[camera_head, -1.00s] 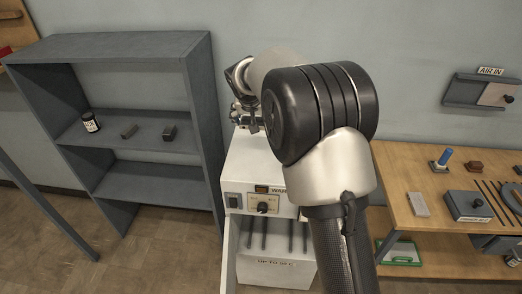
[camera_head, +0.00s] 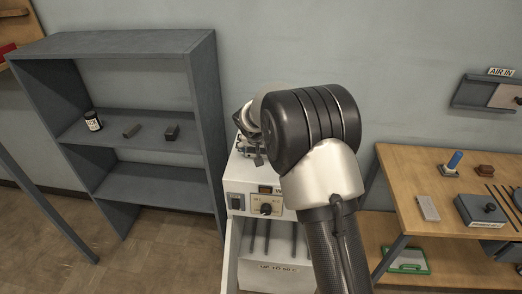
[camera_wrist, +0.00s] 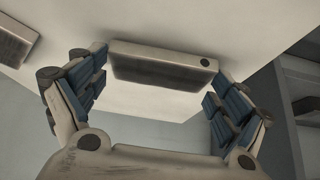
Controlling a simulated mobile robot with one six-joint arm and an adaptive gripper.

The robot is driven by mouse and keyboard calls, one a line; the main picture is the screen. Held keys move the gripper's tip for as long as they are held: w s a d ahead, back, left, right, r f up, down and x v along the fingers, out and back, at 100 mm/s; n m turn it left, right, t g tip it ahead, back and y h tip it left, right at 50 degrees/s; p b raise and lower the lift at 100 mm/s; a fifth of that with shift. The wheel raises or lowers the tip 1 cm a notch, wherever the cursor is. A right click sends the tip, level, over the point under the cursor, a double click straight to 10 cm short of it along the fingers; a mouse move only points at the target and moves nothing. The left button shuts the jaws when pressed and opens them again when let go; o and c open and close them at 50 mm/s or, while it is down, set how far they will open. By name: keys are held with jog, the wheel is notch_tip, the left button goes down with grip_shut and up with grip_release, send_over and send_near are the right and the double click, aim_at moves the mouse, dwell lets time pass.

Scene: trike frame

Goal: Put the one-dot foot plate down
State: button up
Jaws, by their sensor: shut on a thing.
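The one-dot foot plate (camera_wrist: 160,60) is a pale bar with a dark side and one dark dot at its right end in the wrist view. My gripper (camera_wrist: 156,74) is shut on it, with a blue-padded finger at each end. A pale surface lies behind the plate; I cannot tell whether they touch. In the head view my gripper (camera_head: 248,140) is over the white machine (camera_head: 262,178), partly hidden by my arm. I cannot make out the plate there.
Another pale bar (camera_wrist: 14,40) lies on the same surface at the left of the wrist view. A grey shelf (camera_head: 150,185) with small items stands left of the machine. A wooden bench (camera_head: 400,185) with parts stands right.

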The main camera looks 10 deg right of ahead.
jog(key=o, duration=1)
jog(key=shift+f, duration=0.1)
jog(key=shift+r, duration=0.2)
jog(key=s+r+p, duration=0.2)
jog(key=s+r, duration=1.5)
jog(key=r, duration=0.1)
jog(key=s+n, duration=0.1)
jog(key=s, duration=0.8)
jog(key=s+n+g+y, duration=0.1)
jog(key=s, duration=0.9)
jog(key=s+n+y, duration=0.1)
jog(key=s+n, duration=0.1)
jog(key=s, duration=0.8)
jog(key=shift+s+d+f+g, duration=0.1)
jog(key=shift+s+f+g, duration=0.05)
jog(key=shift+f+g, duration=0.2)
